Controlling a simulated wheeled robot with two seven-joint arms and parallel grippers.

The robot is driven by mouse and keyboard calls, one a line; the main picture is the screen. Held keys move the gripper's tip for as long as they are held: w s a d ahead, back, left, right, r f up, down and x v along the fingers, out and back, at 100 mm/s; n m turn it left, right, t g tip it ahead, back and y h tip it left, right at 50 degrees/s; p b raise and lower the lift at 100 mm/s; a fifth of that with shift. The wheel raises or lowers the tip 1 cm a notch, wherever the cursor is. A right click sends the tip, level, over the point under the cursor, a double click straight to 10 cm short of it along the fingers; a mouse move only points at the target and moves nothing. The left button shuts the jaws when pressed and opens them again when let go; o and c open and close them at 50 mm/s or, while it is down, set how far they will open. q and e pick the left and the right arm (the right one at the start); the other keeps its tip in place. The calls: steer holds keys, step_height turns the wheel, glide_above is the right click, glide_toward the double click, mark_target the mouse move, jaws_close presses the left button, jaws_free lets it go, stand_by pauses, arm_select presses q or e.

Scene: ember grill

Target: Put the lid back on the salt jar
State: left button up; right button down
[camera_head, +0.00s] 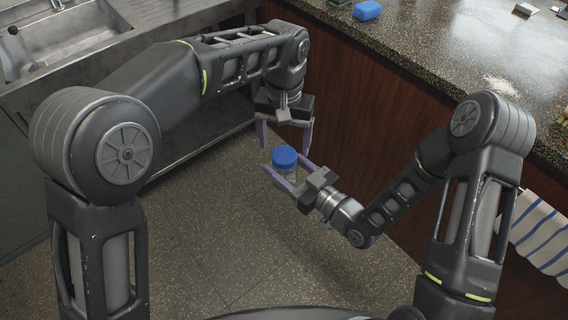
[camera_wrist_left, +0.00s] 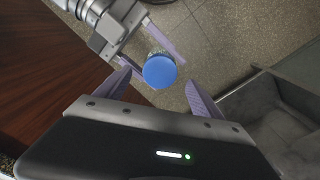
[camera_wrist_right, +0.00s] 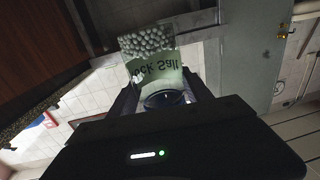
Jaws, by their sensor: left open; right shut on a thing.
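The salt jar (camera_head: 289,174) is clear glass, held upright above the floor between the fingers of my right gripper (camera_head: 285,165). Its "Rock Salt" label and pale grains show upside down in the right wrist view (camera_wrist_right: 155,70). The round blue lid (camera_head: 284,155) sits on the jar's mouth; whether it is fully seated I cannot tell. My left gripper (camera_head: 286,148) is open, pointing down just above the lid, its fingers spread to either side. In the left wrist view the lid (camera_wrist_left: 160,71) lies between the open fingertips, apparently untouched.
A dark speckled counter (camera_head: 430,50) with wooden cabinets runs along the right. It carries a blue block (camera_head: 367,10) and a white spill (camera_head: 500,86). A striped towel (camera_head: 540,235) hangs at right. A metal sink (camera_head: 60,40) is at the upper left. Open floor lies below the grippers.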

arm_select(q)
step_height(320, 180, up, 4)
steer(key=shift+r, duration=0.1)
stand_by(0.4)
steer(key=w+a+f+t+h, duration=0.1)
steer(key=w+a+f+t, duration=0.2)
steer(key=w+a+f, duration=0.35)
steer(key=w+a+f+t+h, duration=0.2)
steer(key=w+a+f, duration=0.2)
steer(key=w+a, duration=0.5)
steer(key=s+d+f+n+g+h, duration=0.1)
steer(key=s+d+f+n, duration=0.1)
steer(key=s+f, duration=1.3)
steer(key=s+f+n+g, duration=0.1)
steer(key=s+f, duration=0.5)
steer(key=s, duration=0.5)
steer(key=s+d+f+n+g, duration=0.1)
steer(key=s+f+n+g, duration=0.1)
steer(key=s+f, duration=0.4)
steer(key=s, duration=0.5)
steer(key=shift+s+d+n, duration=0.3)
steer(key=shift+s, duration=0.05)
